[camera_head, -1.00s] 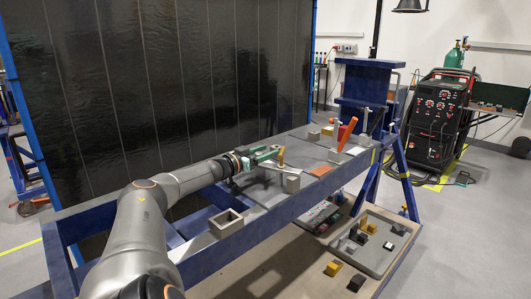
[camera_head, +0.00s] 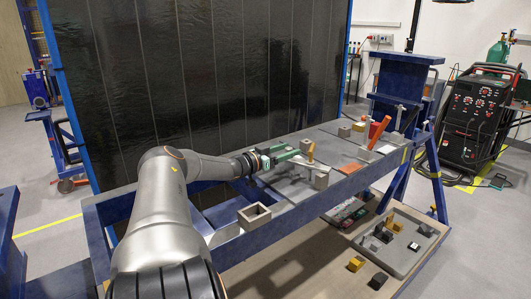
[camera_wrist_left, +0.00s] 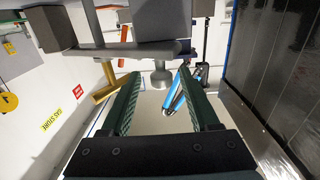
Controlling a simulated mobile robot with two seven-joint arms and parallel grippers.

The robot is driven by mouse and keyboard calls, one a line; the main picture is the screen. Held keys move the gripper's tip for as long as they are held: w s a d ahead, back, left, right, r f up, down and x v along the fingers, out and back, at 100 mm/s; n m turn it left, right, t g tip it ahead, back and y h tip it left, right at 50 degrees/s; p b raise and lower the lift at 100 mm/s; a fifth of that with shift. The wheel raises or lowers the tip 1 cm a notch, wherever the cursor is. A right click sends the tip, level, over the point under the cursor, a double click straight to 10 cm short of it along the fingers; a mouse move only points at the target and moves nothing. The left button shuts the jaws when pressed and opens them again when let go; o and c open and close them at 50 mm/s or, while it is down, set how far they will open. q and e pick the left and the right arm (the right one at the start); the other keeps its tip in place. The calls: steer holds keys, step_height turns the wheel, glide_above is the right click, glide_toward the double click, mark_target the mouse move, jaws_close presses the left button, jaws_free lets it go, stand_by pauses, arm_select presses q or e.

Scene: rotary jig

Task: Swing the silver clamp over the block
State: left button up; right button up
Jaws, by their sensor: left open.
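My left gripper (camera_head: 287,156) has green fingers and reaches along the bench from the left, close to a silver clamp bar (camera_head: 299,163). In the left wrist view the gripper (camera_wrist_left: 157,82) is open, with nothing held between its fingers. There the clamp bar (camera_wrist_left: 125,52) crosses just past the fingertips, and a yellow handle (camera_wrist_left: 103,84) stands at its left. In the head view the yellow handle (camera_head: 310,152) rises by the fingertips. A grey block (camera_head: 321,181) stands at the bench's near edge by the bar's end. My right gripper is not in view.
A hollow grey box (camera_head: 254,216) sits on the blue bench frame (camera_head: 262,235). A dark curtain (camera_head: 230,80) stands behind. A tray (camera_head: 403,254) with small blocks lies below.

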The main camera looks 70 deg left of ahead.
arm_select(q)
steer(key=v, duration=0.1)
steer(key=p+v, duration=0.2)
steer(key=shift+s+r, duration=0.15)
steer(key=shift+r, duration=0.1)
steer(key=v, duration=0.3)
steer(key=shift+s+f, duration=0.1)
steer(key=shift+f, duration=0.1)
steer(key=shift+v, duration=1.1)
